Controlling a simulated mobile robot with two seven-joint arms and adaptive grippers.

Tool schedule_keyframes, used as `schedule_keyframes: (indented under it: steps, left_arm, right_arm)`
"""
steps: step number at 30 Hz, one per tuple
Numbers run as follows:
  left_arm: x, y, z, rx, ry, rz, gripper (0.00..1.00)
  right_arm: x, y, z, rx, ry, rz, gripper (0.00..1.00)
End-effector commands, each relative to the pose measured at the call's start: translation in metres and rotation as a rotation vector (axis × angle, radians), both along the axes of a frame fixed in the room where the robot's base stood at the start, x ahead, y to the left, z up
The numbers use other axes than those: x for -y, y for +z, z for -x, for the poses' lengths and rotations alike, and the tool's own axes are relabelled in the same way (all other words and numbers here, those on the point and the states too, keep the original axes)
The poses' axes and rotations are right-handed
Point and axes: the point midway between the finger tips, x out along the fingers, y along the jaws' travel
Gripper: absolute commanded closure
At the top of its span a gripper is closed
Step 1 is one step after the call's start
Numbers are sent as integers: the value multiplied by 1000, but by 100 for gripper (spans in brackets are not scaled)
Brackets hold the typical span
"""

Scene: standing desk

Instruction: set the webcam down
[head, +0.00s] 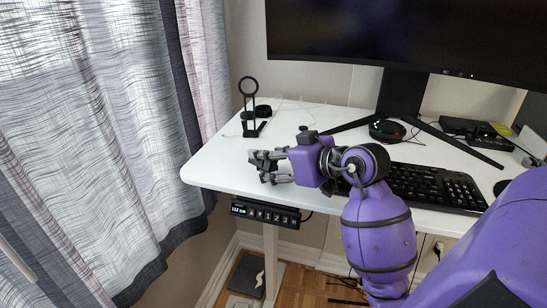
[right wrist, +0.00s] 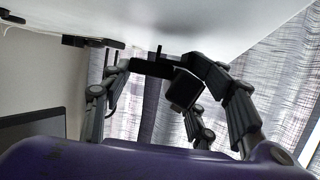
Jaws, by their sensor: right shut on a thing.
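My right gripper (head: 268,166) is over the front left part of the white desk (head: 225,165), its fingers pointing left. In the right wrist view the gripper (right wrist: 175,85) has its fingers closed around a small dark boxy thing, which I take to be the webcam (right wrist: 183,88). A dark bar shows beside it between the fingertips. In the head view the fingers hide most of the webcam and I cannot make it out clearly. I cannot tell whether it touches the desk. My left gripper is not in view.
A black ring stand (head: 248,105) stands on the desk behind the gripper. A black keyboard (head: 435,186) lies to the right, with a monitor (head: 410,35) behind it. Curtains (head: 90,140) hang at the left. Bare desk lies around the gripper's left side.

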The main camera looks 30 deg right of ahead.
Motion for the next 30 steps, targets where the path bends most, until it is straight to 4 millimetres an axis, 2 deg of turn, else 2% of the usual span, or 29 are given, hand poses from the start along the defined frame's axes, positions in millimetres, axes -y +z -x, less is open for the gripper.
schedule_keyframes:
  steps: [14,15,19,30]
  left_arm:
    - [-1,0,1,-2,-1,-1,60]
    - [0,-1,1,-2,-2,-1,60]
    - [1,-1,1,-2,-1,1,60]
    - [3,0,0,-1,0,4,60]
  right_arm:
    - [1,-14,0,-3,-1,-1,80]
    - [1,-14,0,-6,-1,-1,42]
    - [0,-14,0,-5,-1,-1,25]
    - [0,-12,0,-4,0,0,25]
